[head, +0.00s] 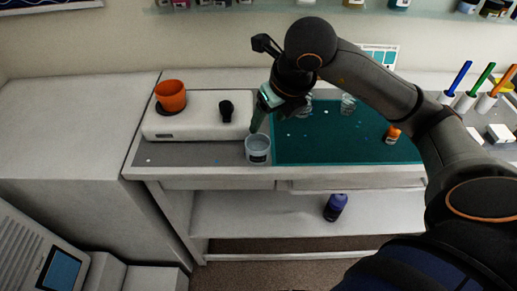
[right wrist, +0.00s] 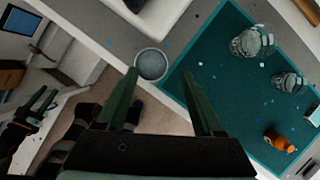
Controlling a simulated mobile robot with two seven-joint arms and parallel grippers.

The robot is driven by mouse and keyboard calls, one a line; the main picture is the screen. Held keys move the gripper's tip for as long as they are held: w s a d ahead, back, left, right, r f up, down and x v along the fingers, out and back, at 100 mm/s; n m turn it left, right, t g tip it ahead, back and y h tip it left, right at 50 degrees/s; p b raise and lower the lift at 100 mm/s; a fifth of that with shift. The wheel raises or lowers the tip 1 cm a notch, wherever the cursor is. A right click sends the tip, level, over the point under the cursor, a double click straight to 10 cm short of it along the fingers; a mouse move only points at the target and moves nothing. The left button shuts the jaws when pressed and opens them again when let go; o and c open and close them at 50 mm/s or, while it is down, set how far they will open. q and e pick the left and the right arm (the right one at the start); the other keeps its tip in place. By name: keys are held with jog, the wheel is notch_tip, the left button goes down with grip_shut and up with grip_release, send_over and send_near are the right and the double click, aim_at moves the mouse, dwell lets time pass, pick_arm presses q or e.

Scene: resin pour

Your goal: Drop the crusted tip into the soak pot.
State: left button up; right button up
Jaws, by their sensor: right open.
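The soak pot appears to be the small translucent cup with a label (head: 258,149) at the bench's front edge; its round mouth shows in the right wrist view (right wrist: 151,64). My right gripper (head: 259,122) is above the cup, pointing down. In the right wrist view its green fingers (right wrist: 160,73) are apart with nothing between them, the cup's mouth appearing beyond the tips. I cannot make out a crusted tip in either view or tell whether one lies in the cup. My left gripper (right wrist: 42,103) shows small at the left of the right wrist view.
A teal mat (head: 330,140) lies right of the cup, with clear cups (head: 348,104) and an orange bottle (head: 392,134). Behind the cup, a white device (head: 190,122) carries an orange pot (head: 171,95). A dark blue bottle (head: 334,207) stands on the lower shelf.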

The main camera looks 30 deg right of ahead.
jog(key=shift+r, duration=0.1)
jog(key=p+v, duration=0.2)
jog(key=v, duration=1)
jog(key=shift+s+p, duration=0.2)
jog(key=shift+p, duration=0.15)
jog(key=shift+r, duration=0.1)
